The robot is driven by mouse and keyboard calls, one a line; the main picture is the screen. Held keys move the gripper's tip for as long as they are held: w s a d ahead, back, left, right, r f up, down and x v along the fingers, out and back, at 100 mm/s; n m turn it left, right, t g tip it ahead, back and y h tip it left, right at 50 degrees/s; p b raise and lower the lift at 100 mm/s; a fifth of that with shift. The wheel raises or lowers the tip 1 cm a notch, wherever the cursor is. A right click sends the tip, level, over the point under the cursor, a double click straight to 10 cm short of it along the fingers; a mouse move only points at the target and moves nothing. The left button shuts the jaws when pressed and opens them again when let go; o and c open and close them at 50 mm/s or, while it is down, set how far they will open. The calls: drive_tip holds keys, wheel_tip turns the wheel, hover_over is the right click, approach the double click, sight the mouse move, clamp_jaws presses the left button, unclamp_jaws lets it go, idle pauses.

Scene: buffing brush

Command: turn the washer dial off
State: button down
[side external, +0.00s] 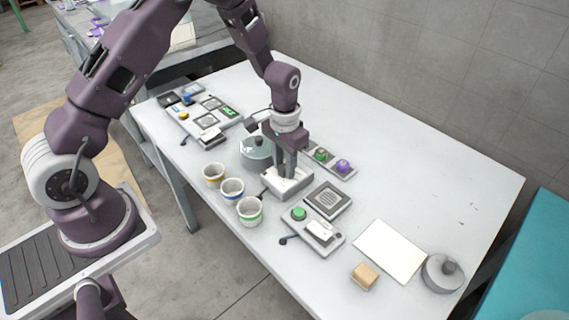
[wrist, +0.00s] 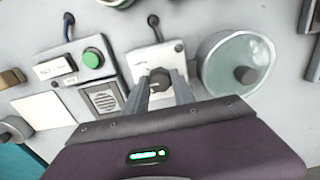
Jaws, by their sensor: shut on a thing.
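The dial is a dark knob (wrist: 160,76) on a white-topped grey box (wrist: 142,57), with a small dark mark near one corner of the top. The box (side external: 298,186) stands mid-table in the side view, where the knob is hidden by my fingers. My gripper (wrist: 160,84) points down with one finger on each side of the knob and is shut on it. It also shows over the box in the side view (side external: 286,174). The knob's exact pointing angle cannot be told.
A round pot with a teal top (wrist: 235,63) stands close beside the box. Three cups (side external: 232,190), a green-button box (side external: 299,214), a grille plate (side external: 328,200) and a purple-and-green button strip (side external: 342,166) surround it.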

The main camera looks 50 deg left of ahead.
sight(284, 167)
idle(0.3)
drive_tip(key=c, duration=1.1)
unclamp_jaws()
drive_tip(key=shift+o, duration=0.2)
wheel_tip(284, 167, up, 7)
drive_tip(key=shift+r, duration=0.1)
drive_tip(key=s+d+r+t, duration=0.1)
drive_tip(key=s+r+t, duration=0.1)
drive_tip(key=s+r, duration=0.55)
drive_tip(key=s+d+r+t, duration=0.1)
drive_tip(key=s+r, duration=0.3)
drive_tip(key=r, duration=0.7)
drive_tip(key=s+r+t, duration=0.2)
drive_tip(key=s, duration=1.2)
drive_tip(key=shift+r+t, duration=0.3)
drive_tip(key=shift+r, duration=0.05)
